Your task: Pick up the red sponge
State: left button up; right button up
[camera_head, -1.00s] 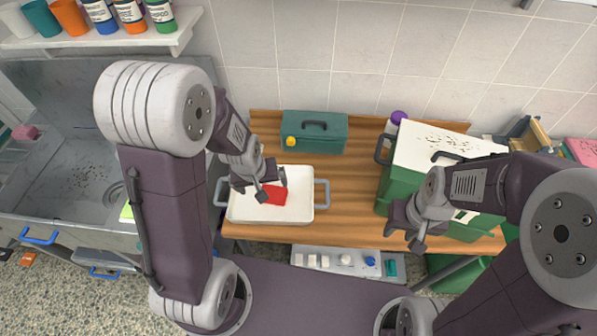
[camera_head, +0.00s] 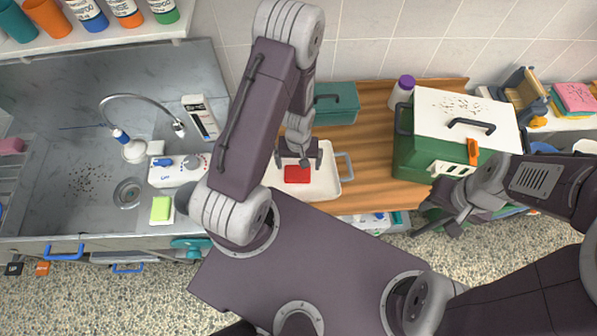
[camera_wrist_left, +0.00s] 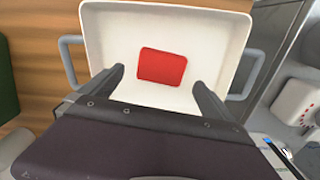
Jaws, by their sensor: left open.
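The red sponge (camera_head: 297,174) lies flat in a white tray (camera_head: 328,190) with grey side handles on the wooden table. In the left wrist view the sponge (camera_wrist_left: 162,66) sits near the middle of the tray (camera_wrist_left: 239,30). My left gripper (camera_head: 299,160) is open and empty above the tray. In the wrist view its fingers (camera_wrist_left: 158,80) are spread wider than the sponge, which shows between and just beyond the tips. My right gripper (camera_head: 438,222) appears open and empty at the table's front right, before the green box.
A green box (camera_head: 410,160) with a white lid stands to the right. A teal case (camera_head: 338,105) is behind the tray, and a purple-capped bottle (camera_head: 402,92) stands near the box. A metal sink (camera_head: 85,140) with a green sponge (camera_head: 161,208) is at left.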

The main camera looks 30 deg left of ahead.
aim_at(297, 172)
pick_arm(q)
notch_tip(297, 172, down, 2)
jog(key=shift+a, duration=0.1)
jog(key=shift+a+f+p, duration=0.15)
jog(key=shift+f+p, duration=0.45)
jog(key=shift+f, duration=0.05)
notch_tip(297, 172, down, 4)
jog(key=shift+r+p, duration=0.15)
jog(key=shift+p, duration=0.35)
jog(key=shift+w+f, duration=0.1)
jog(key=shift+f, duration=0.2)
jog(key=c, duration=1.2)
